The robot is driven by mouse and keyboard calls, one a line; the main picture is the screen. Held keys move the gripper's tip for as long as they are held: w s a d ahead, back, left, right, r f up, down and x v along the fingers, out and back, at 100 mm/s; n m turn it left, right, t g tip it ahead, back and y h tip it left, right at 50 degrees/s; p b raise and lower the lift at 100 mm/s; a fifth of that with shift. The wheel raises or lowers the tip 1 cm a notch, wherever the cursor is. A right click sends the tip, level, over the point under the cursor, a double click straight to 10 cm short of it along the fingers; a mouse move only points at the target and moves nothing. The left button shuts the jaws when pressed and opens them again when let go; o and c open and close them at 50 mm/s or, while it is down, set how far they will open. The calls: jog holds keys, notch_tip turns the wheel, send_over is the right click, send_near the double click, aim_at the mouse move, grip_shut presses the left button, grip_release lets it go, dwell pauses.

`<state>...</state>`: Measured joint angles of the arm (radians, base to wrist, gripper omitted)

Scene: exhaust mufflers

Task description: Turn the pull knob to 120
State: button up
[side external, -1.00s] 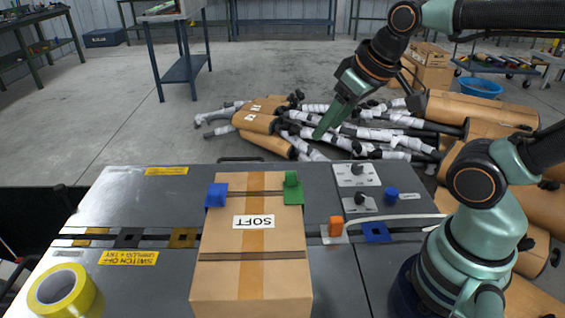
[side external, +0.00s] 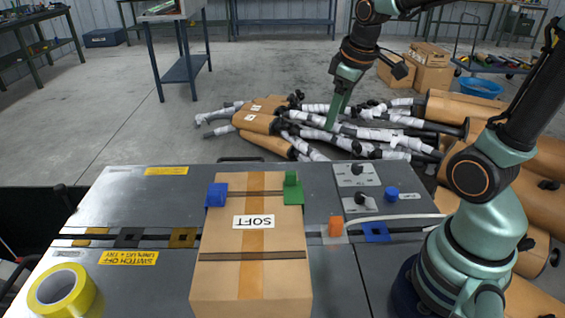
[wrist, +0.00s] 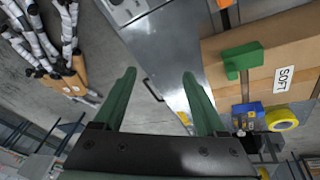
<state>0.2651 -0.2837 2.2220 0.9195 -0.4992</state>
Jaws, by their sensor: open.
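Two black knobs stand on light plates at the right of the grey bench top, an upper knob (side external: 357,169) and a lower knob (side external: 360,198). A blue knob (side external: 392,193) with a small label sits beside them. The lettering is too small to tell which is the pull knob. My gripper (side external: 332,125) is raised above the bench, apart from all the knobs, its green fingers pointing down. In the wrist view my gripper (wrist: 159,74) is open and empty. Part of a light knob plate (wrist: 125,10) shows at that view's top edge.
A cardboard box (side external: 280,270) marked SOFT stands mid-bench, with a blue block (side external: 216,195) and a green block (side external: 292,188) on it. An orange block (side external: 335,226) stands right of the box. Yellow tape (side external: 62,292) lies front left. Wrapped mufflers (side external: 400,135) lie behind.

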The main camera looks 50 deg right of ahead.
jog(key=w+d+f+n+g, duration=0.1)
jog(key=d+f+n+g, duration=0.1)
jog(key=d+f, duration=0.5)
jog(key=n+g, duration=0.1)
jog(key=n, duration=0.1)
send_near(357, 165)
jog(key=shift+y, duration=0.4)
jog(key=f, duration=0.9)
jog(key=shift+d+f, duration=0.25)
jog(key=shift+d, duration=0.05)
grip_shut()
